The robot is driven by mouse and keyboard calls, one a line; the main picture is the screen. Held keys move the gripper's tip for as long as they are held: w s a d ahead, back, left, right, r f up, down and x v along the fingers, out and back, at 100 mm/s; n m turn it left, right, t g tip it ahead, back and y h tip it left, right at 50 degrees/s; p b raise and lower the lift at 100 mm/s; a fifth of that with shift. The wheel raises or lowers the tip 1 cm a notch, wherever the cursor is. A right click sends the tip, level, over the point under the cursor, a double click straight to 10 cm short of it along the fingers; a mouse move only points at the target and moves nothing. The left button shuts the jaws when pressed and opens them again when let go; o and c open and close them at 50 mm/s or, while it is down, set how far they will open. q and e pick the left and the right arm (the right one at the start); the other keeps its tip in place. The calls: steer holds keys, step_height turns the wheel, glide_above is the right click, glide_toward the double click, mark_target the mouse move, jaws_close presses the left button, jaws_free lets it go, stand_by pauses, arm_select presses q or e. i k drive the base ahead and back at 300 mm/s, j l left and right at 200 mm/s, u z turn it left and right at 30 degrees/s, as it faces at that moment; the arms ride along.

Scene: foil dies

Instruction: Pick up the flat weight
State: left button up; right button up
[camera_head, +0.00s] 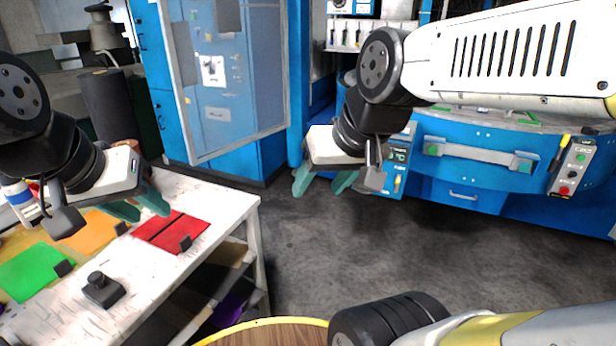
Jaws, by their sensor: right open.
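A small dark block with a round knob (103,290), which looks like the flat weight, stands on the worn white table (225,208) at the lower left. My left gripper (150,213) hangs over the table, above and to the right of the block, near the red sheets. Its teal fingers are apart, with nothing visible between them. My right gripper (317,190) is over the open floor, well to the right of the table. Its teal fingers are apart and empty.
Red sheets (172,231), an orange sheet (97,232) and a green sheet (33,272) lie on the table, with small black pieces at their edges. Shelves sit below the tabletop. A round wooden top (268,333) shows at the bottom. Blue machines (465,195) stand behind clear grey floor.

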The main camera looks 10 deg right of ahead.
mark_target(101, 290)
steer(key=k+u, duration=0.15)
steer(key=u, duration=1.1)
steer(key=j+u, duration=0.1)
steer(key=u, duration=0.3)
steer(key=i+l, duration=0.05)
